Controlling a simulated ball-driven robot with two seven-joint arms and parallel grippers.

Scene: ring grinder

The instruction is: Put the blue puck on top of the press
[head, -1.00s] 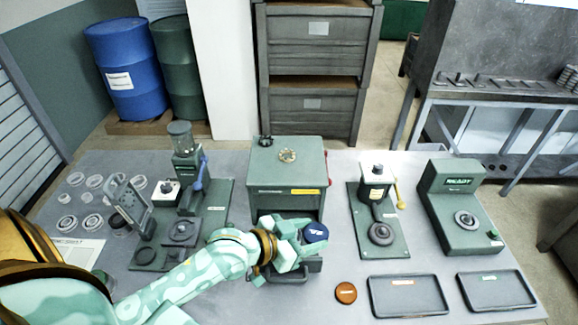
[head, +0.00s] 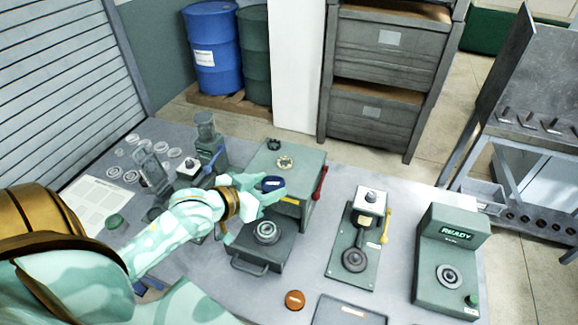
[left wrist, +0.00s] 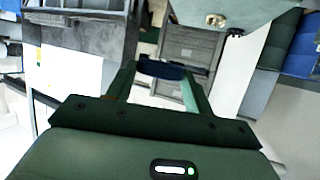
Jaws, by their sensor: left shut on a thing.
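The blue puck (head: 271,184) is held between the fingers of my left gripper (head: 268,188), in the air by the front of the green box-shaped machine (head: 306,168) with a red side lever. In the left wrist view the puck (left wrist: 162,69) shows dark blue between the two fingertips. The box machine's flat top carries a small brass fitting (head: 284,162) and a dark ring (head: 272,143). A green stand with a yellow lever (head: 362,235) is to the right. No readable label tells me which machine is the press. My right gripper is out of view.
A tray with a grey ring (head: 267,231) sticks out in front of the box machine, below my gripper. An orange puck (head: 294,299) lies on the table near a dark tray (head: 345,312). A READY machine (head: 450,270) stands at right. Loose rings (head: 130,175) lie at left.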

